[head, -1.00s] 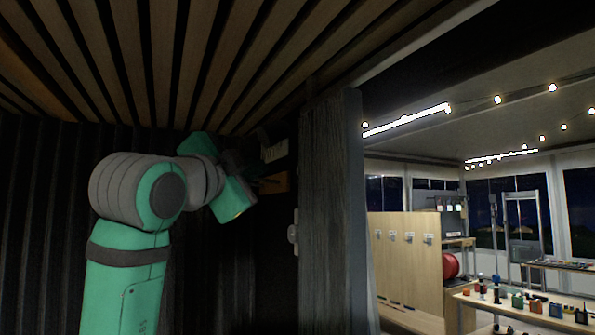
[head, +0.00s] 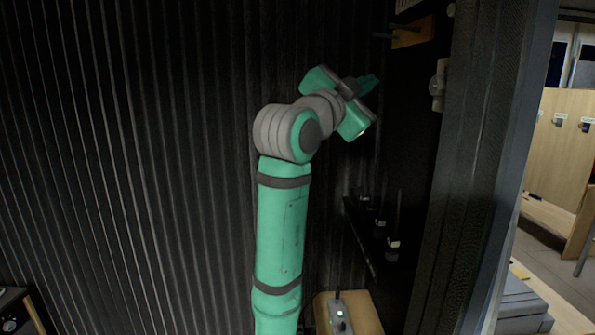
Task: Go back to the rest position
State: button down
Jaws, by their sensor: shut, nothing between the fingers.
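My green and grey arm stands upright in the middle of the head view, bent over to the right at its top. My gripper (head: 369,84) is at the upper right end of the arm, in front of the dark wall. Its fingers look shut and I see nothing held in them. It is small and dim here. No other thing of the task shows.
A dark ribbed wall (head: 130,150) fills the left. A dark shelf (head: 372,240) with small items is right of the arm, above a wooden surface (head: 365,312) with a grey device (head: 339,315). A grey door post (head: 480,170) borders the brighter room at right.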

jog(key=w+a+f+n+t+y, duration=0.1)
jog(key=w+f+n, duration=0.15)
jog(key=f, duration=0.55)
jog(key=w+a+f+n+y, duration=0.1)
jog(key=w+a+f+n, duration=0.15)
jog(key=f, duration=0.55)
jog(key=s+a+f+n+y, duration=0.2)
jog(key=s+f+n, duration=0.1)
jog(key=f, duration=1)
jog(key=s+a+f+n+t+y, duration=0.1)
jog(key=s+f+n+y, duration=0.1)
jog(key=f, duration=1.1)
jog(key=s+a+f+n+y, duration=0.2)
jog(key=s+f+n, duration=0.1)
jog(key=f, duration=1)
jog(key=s+a+f+n+g+y, duration=0.1)
jog(key=s+a+f+n+y, duration=0.1)
jog(key=s+f, duration=0.8)
jog(key=s+a+f+n+y, duration=0.1)
jog(key=s+a+f+y, duration=0.1)
jog(key=s+f, duration=0.8)
jog(key=s+a+r+g, duration=0.1)
jog(key=s, duration=1.3)
jog(key=s+a+r+y, duration=0.1)
jog(key=s, duration=1.4)
jog(key=shift+r+n+g, duration=0.3)
jog(key=shift+g, duration=0.1)
